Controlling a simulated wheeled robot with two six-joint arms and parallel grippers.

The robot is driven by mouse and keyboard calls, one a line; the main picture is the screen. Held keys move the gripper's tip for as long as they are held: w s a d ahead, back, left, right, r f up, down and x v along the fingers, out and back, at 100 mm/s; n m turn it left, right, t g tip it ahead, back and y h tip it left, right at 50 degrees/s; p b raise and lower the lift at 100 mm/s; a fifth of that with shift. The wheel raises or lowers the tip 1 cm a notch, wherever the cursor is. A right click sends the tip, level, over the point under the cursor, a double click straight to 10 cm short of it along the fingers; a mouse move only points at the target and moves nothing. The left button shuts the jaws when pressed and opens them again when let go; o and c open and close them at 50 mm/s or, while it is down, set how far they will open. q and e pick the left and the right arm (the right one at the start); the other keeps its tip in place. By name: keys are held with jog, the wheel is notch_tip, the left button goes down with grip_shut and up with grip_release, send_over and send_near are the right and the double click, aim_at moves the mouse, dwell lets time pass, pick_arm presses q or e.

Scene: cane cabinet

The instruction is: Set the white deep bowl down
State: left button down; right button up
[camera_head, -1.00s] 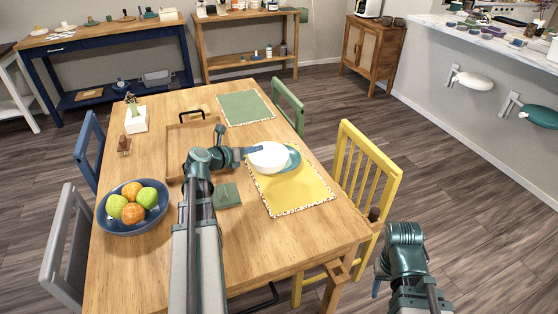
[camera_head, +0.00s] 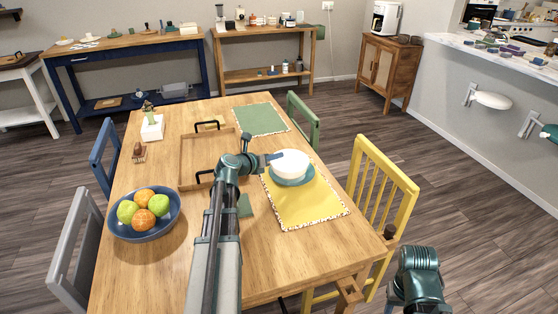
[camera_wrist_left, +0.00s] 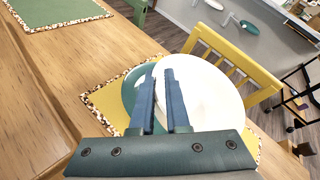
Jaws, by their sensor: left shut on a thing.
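The white deep bowl (camera_head: 291,162) is upright over a teal plate (camera_head: 292,181) that lies on the yellow placemat (camera_head: 312,206). My left gripper (camera_head: 272,157) is shut on the bowl's left side. In the left wrist view the blue fingers (camera_wrist_left: 158,77) pinch the rim of the bowl (camera_wrist_left: 208,98), and part of the plate (camera_wrist_left: 129,94) shows at its left. The bowl hides most of the plate; I cannot tell whether the two touch. My right arm shows at the lower right, but its fingers are too little visible to judge.
A wooden tray (camera_head: 192,184) is left of my left gripper. A blue bowl of fruit (camera_head: 125,231) stands at the table's left front. A green placemat (camera_head: 260,120) lies behind. A yellow chair (camera_head: 398,184) stands at the table's right edge.

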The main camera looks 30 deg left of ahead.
pick_arm(q)
jog(key=w, duration=0.1)
jog(key=w+a, duration=0.1)
jog(key=w, duration=0.2)
jog(key=shift+w+a+f, duration=0.2)
jog(key=shift+w+a, duration=0.05)
jog(key=shift+w, duration=0.05)
notch_tip(320, 180, down, 4)
jog(key=b, duration=0.4)
jog(key=shift+r, duration=0.25)
jog(key=c, duration=0.9)
grip_release()
jog(key=p+v, duration=0.4)
jog(key=v, duration=0.8)
